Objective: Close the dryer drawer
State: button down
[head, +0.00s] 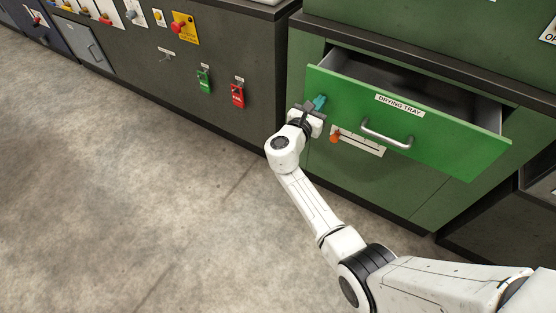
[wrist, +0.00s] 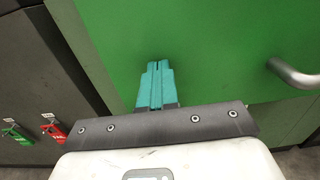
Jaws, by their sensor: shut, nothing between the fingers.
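The dryer drawer (head: 450,143) is a bright green front labelled "DRYING TRAY" with a grey metal handle (head: 387,136). It stands pulled out of the green cabinet, and its grey inside shows behind the front. My gripper (head: 320,101) has teal fingers, shut and empty, at the left part of the drawer front. In the wrist view the shut fingers (wrist: 157,68) point at the green panel (wrist: 215,50), left of the handle (wrist: 293,74). I cannot tell whether the fingertips touch the panel.
An orange knob (head: 335,137) on a white strip sits below the drawer front. A dark grey cabinet to the left carries green (head: 204,81) and red (head: 237,95) tags and a yellow plate with a red button (head: 184,28). The concrete floor at left is clear.

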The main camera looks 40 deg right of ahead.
jog(key=b+x, duration=0.4)
jog(key=x, duration=0.6)
jog(key=shift+w+d+f, duration=0.1)
jog(key=shift+d+f, duration=0.1)
jog(key=shift+d, duration=0.15)
jog(key=shift+w+d+r+b, duration=0.1)
jog(key=shift+w+d+b, duration=0.1)
jog(key=shift+d+b, duration=0.3)
jog(key=shift+w+d+r, duration=0.1)
jog(key=shift+d+r, duration=0.1)
jog(key=shift+r, duration=0.05)
